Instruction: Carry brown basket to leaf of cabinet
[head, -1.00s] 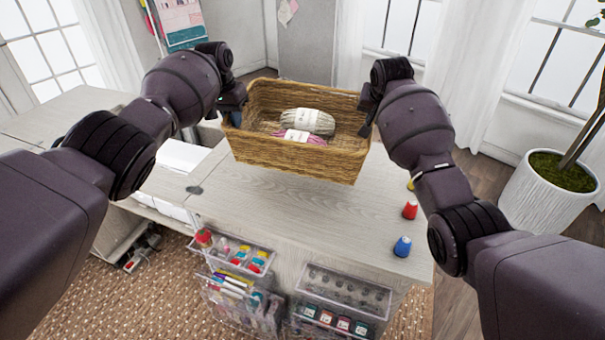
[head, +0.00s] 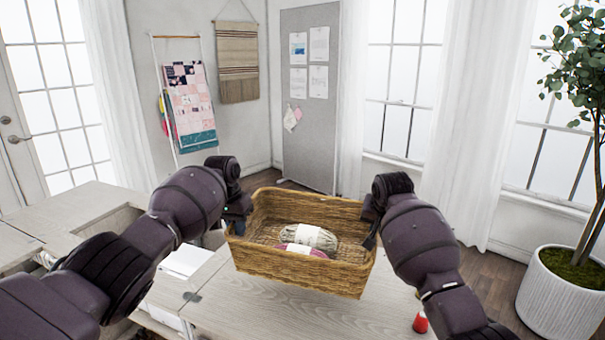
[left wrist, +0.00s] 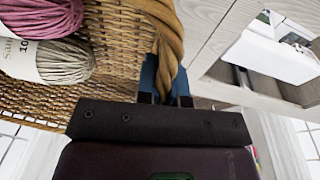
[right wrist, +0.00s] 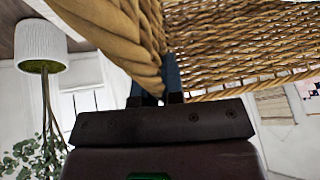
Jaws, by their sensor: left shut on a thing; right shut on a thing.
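The brown wicker basket (head: 300,278) is in the middle of the head view, over the pale wood cabinet leaf (head: 225,308). It holds a grey yarn skein (head: 310,237) and a pink yarn skein (head: 300,250). My left gripper (head: 236,215) is shut on the basket's left rim; the left wrist view shows its blue fingers (left wrist: 165,82) around the rim. My right gripper (head: 371,222) is shut on the right rim; its fingers (right wrist: 170,80) also grip it in the right wrist view. The basket looks about level. I cannot tell whether its underside touches the leaf.
A red thread spool (head: 420,323) stands on the leaf at the right. More cabinet top (head: 70,212) lies at the left, with an open gap beside the leaf. A potted plant (head: 565,295) stands on the floor at the right. A grey pinboard (head: 310,120) stands behind.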

